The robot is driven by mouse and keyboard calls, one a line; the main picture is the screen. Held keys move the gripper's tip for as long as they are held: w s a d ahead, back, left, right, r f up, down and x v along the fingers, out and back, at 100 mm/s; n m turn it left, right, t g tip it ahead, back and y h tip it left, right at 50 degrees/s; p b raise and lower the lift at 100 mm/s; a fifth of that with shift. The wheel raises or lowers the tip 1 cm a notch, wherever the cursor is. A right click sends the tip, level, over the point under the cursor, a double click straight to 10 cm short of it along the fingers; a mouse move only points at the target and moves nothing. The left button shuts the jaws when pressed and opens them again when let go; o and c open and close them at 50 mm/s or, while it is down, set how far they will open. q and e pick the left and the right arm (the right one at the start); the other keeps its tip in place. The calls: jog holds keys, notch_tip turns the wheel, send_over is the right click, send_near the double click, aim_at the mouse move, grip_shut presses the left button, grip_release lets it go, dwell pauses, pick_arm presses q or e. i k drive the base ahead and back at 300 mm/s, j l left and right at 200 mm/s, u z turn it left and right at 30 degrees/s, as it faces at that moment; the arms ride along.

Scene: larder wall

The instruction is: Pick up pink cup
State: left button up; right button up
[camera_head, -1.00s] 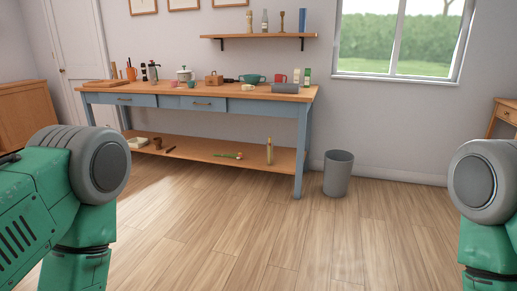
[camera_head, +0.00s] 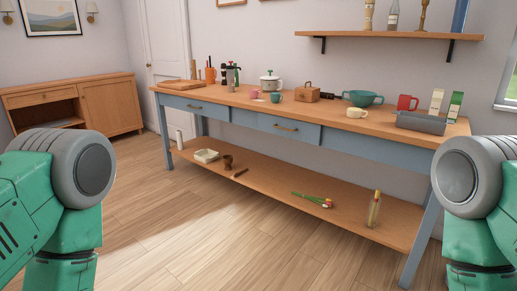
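A small pink cup (camera_head: 255,94) stands on the wooden top of the blue-grey table (camera_head: 370,124), a little left of the tabletop's middle. A teal cup (camera_head: 276,97) stands just right of it. Both of my arms show only as green and grey links at the left and right edges. Neither gripper is in view. The cup is well ahead of me, out of contact with any part of mine.
The tabletop also holds a white pot (camera_head: 270,82), a wooden box (camera_head: 307,94), a teal bowl (camera_head: 362,98), a red mug (camera_head: 406,103) and a grey tray (camera_head: 421,123). The lower shelf (camera_head: 275,192) holds several small items. The floor (camera_head: 220,250) before the table is clear.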

aim_at(253, 93)
jog(key=i+j, duration=0.1)
jog(key=i, duration=0.4)
jog(key=i+j+z, duration=0.1)
jog(key=i, duration=0.4)
jog(key=i+j, duration=0.15)
jog(key=i, duration=0.3)
jog(key=i+j+z, duration=0.1)
jog(key=i, duration=0.4)
